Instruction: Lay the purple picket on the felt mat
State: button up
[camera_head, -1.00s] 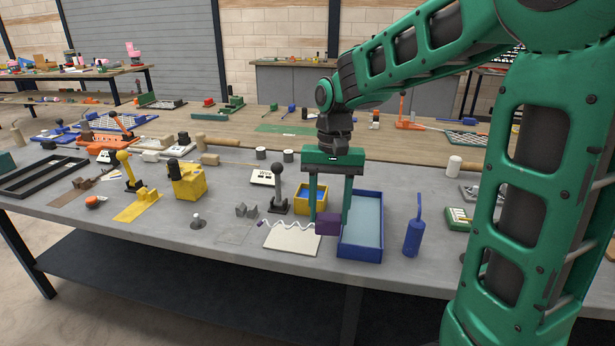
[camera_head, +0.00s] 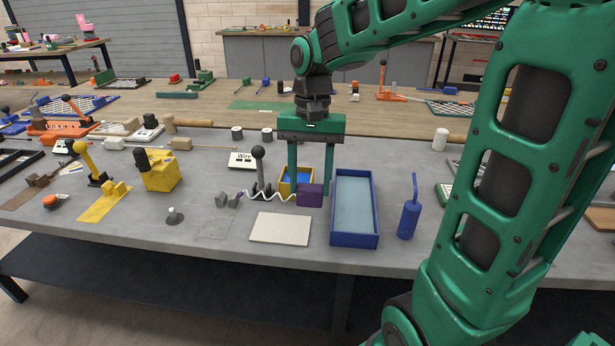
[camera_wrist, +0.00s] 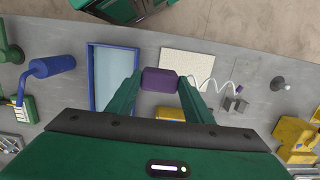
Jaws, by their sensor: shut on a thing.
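The purple picket is a pale wavy wire (camera_head: 271,195) with a purple block (camera_head: 311,195) at its right end and a small purple tip at its left. My gripper (camera_head: 308,197) is shut on the purple block and holds the picket roughly level, apart from the table. The felt mat (camera_head: 280,229) is a flat cream rectangle on the grey bench, bare on top. In the head view the picket shows just beyond the mat's far edge, with the block toward its right. In the wrist view, the block (camera_wrist: 160,79) sits between my fingers and the wire overlaps part of the mat (camera_wrist: 186,60).
A blue tray (camera_head: 354,240) stands right of the mat, with a blue bottle (camera_head: 409,220) beyond it. A yellow bin (camera_head: 288,186) and a dark lever (camera_head: 258,155) stand behind the picket. Small grey blocks (camera_head: 228,200) are left of the wire's tip.

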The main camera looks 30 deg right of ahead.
aim_at(309, 206)
jog(key=shift+f, duration=3.6)
jog(key=shift+f, duration=0.5)
jog(key=o, duration=1.3)
jog(key=shift+s, duration=0.1)
jog(key=r, duration=0.3)
jog(key=w+r, duration=0.1)
jog(key=r, duration=0.6)
jog(key=shift+w+d+r, duration=0.15)
jog(key=shift+d+r, duration=0.15)
jog(key=shift+d, duration=0.05)
